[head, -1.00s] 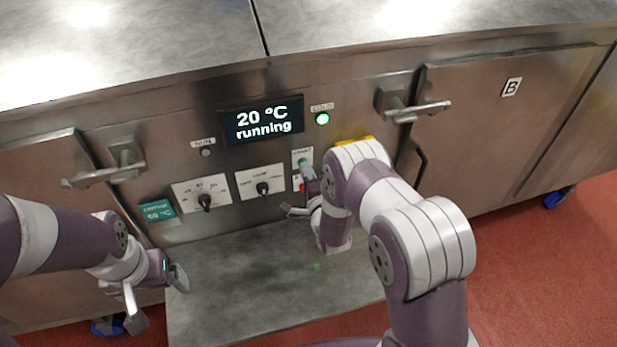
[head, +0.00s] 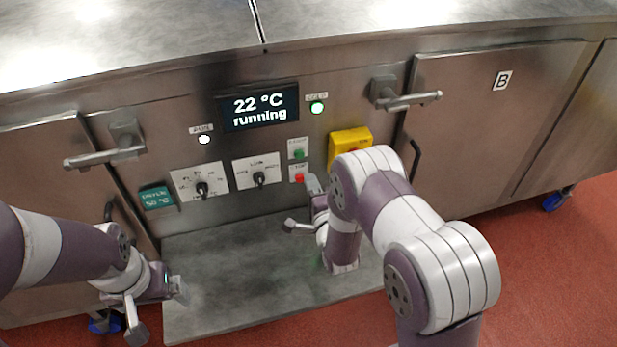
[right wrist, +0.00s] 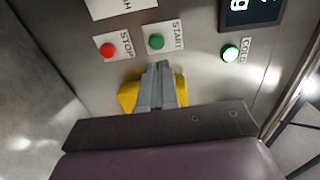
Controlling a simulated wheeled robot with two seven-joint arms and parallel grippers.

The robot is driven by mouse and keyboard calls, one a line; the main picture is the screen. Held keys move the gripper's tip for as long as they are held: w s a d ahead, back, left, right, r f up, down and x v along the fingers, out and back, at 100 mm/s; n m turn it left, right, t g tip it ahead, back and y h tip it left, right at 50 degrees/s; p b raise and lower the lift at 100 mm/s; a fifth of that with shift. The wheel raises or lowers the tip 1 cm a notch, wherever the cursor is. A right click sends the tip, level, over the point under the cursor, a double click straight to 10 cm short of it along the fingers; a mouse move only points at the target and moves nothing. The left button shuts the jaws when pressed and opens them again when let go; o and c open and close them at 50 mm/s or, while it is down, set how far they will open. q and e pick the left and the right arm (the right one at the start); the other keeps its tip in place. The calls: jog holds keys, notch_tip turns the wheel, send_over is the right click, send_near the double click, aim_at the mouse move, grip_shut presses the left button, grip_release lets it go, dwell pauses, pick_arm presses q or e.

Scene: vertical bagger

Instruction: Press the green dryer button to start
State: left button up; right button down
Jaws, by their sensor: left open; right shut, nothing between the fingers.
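The green START button (head: 299,154) is on the steel front panel, above the red STOP button (head: 299,178). In the right wrist view the green button (right wrist: 156,41) sits just beyond my fingertips, with the red button (right wrist: 108,50) to its left. My right gripper (head: 312,184) is shut and empty, below and right of the buttons in the head view, apart from the green one. It also shows in the right wrist view (right wrist: 159,70). My left gripper (head: 177,288) is open and empty at the lower left. The display (head: 260,106) reads "22 °C running".
A green lamp (head: 317,108) and a white lamp (head: 204,140) are lit. Two rotary knobs (head: 202,188) (head: 260,178) are left of the buttons. A yellow box (head: 349,142) is right of them. Door handles (head: 407,100) (head: 104,157) protrude. A grey shelf (head: 225,290) lies below.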

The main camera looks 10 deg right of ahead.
pick_arm(q)
jog(key=shift+w+f+b, duration=0.15)
jog(key=shift+f+b, duration=0.25)
jog(key=shift+f, duration=0.25)
pick_arm(e)
jog(key=s, duration=0.4)
jog(key=shift+s, duration=0.3)
pick_arm(q)
jog(key=shift+w, duration=0.15)
pick_arm(e)
jog(key=shift+w+f, duration=0.1)
jog(key=shift+w, duration=0.05)
